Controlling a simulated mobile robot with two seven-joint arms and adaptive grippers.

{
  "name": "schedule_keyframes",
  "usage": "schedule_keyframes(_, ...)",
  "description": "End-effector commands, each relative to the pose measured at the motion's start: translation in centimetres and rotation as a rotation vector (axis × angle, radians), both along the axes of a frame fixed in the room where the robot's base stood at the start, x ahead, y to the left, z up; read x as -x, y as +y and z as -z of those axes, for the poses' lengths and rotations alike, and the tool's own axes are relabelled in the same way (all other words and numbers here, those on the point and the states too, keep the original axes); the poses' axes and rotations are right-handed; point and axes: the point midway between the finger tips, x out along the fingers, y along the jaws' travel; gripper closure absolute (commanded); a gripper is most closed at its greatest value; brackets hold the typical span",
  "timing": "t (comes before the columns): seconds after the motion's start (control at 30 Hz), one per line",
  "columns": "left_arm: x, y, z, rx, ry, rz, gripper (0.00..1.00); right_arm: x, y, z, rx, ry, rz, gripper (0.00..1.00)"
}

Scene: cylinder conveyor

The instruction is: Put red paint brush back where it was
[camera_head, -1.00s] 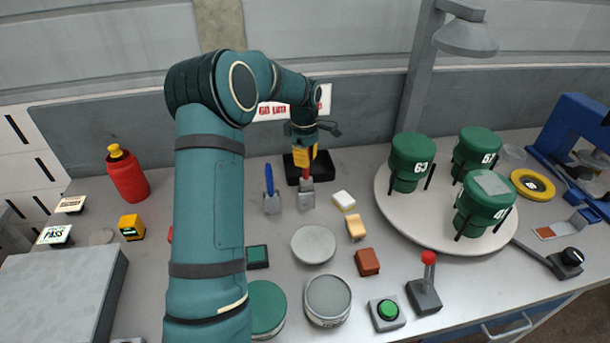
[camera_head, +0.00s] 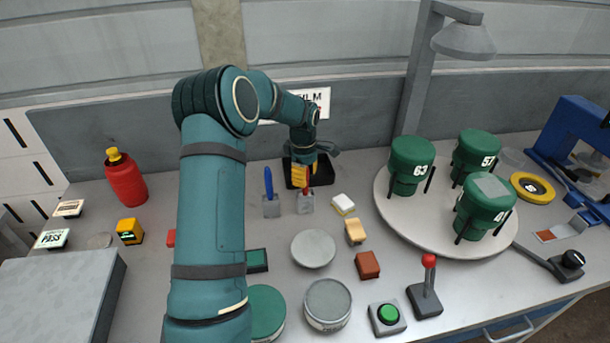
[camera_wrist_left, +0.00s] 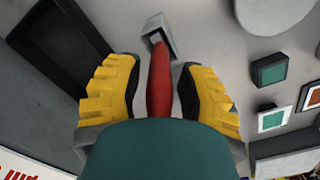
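The red paint brush (camera_head: 307,179) stands roughly upright at the back of the table, its lower end at a small grey block (camera_head: 305,203). In the left wrist view its red handle (camera_wrist_left: 160,80) runs between the yellow fingers of my left gripper (camera_wrist_left: 158,92), with a gap on each side. My left gripper (camera_head: 300,175) is open around the handle. The handle's upper end is hidden by the gripper. A blue brush (camera_head: 268,181) stands at a similar grey block (camera_head: 271,207) just to the left. My right gripper is out of view.
A black tray (camera_head: 290,174) lies behind the brushes. A white eraser-like block (camera_head: 343,203), a yellow block (camera_head: 355,231) and a grey disc (camera_head: 313,248) lie in front. A round turntable (camera_head: 400,213) with green canisters stands to the right. A red bottle (camera_head: 125,178) stands left.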

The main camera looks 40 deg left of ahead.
Motion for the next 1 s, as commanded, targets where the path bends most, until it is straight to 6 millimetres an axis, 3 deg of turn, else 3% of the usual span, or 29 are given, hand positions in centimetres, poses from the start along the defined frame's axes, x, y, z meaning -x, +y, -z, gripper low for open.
schedule_keyframes(0.27,0.0,0.0,-0.9,-0.001,-0.002,0.0,0.62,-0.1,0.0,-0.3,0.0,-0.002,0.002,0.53)
schedule_keyframes(0.7,0.1,0.2,-9.2,-0.002,-0.004,0.001,0.62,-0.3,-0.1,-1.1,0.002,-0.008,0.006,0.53)
schedule_keyframes(1.0,0.2,0.3,-12.2,-0.001,-0.001,0.0,0.62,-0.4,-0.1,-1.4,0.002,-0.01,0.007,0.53)
